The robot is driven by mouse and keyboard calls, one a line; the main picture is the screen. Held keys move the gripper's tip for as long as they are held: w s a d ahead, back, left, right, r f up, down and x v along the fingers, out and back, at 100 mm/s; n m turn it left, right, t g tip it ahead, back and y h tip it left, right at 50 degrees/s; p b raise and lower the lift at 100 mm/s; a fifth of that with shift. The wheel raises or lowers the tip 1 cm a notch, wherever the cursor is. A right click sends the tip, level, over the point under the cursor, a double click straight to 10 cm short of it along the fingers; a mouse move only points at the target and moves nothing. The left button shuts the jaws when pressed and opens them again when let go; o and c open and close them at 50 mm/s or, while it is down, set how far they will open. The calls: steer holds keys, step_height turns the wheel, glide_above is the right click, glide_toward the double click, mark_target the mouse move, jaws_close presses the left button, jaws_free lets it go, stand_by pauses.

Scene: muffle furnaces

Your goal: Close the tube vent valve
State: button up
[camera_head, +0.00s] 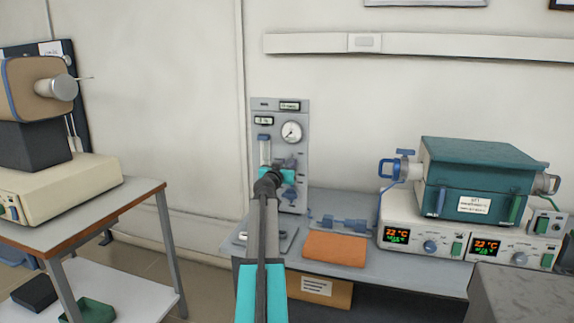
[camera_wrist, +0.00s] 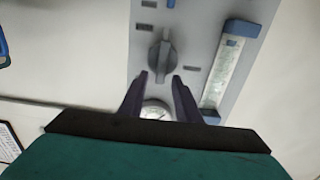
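A tall grey gas panel (camera_head: 299,112) stands against the wall, with a round gauge (camera_head: 291,131) and a flow tube (camera_head: 265,150). My gripper (camera_head: 284,176) is in front of its lower half and hides part of it. In the wrist view my gripper (camera_wrist: 160,76) is open and empty. A dark grey knob (camera_wrist: 161,55) on the panel lies just past and between the fingertips, with no clear contact. The tube furnace (camera_head: 478,165) is a teal box with a blue valve (camera_head: 404,155) at its left end. No readable label shows which part is the tube vent valve.
Below the panel is a grey bench (camera_head: 400,273) with an orange folded cloth (camera_head: 335,247) and blue fittings (camera_head: 345,223). Two controllers (camera_head: 398,222) support the furnace. At left is a wood-edged table (camera_head: 80,213). A grey block (camera_head: 520,295) fills the lower right.

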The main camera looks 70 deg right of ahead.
steer(key=shift+d, duration=0.2)
jaws_close()
steer(key=shift+w+n+b, duration=0.15)
steer(key=shift+n+b, duration=0.15)
steer(key=shift+n, duration=0.1)
steer(key=n, duration=0.5)
steer(key=w+f+n+b, duration=0.1)
steer(key=n, duration=0.5)
steer(key=w+f+n, duration=0.1)
steer(key=n, duration=0.5)
steer(key=shift+w+f+b, duration=0.1)
steer(key=shift+w+b, duration=0.1)
steer(key=shift+b, duration=0.15)
stand_by(0.4)
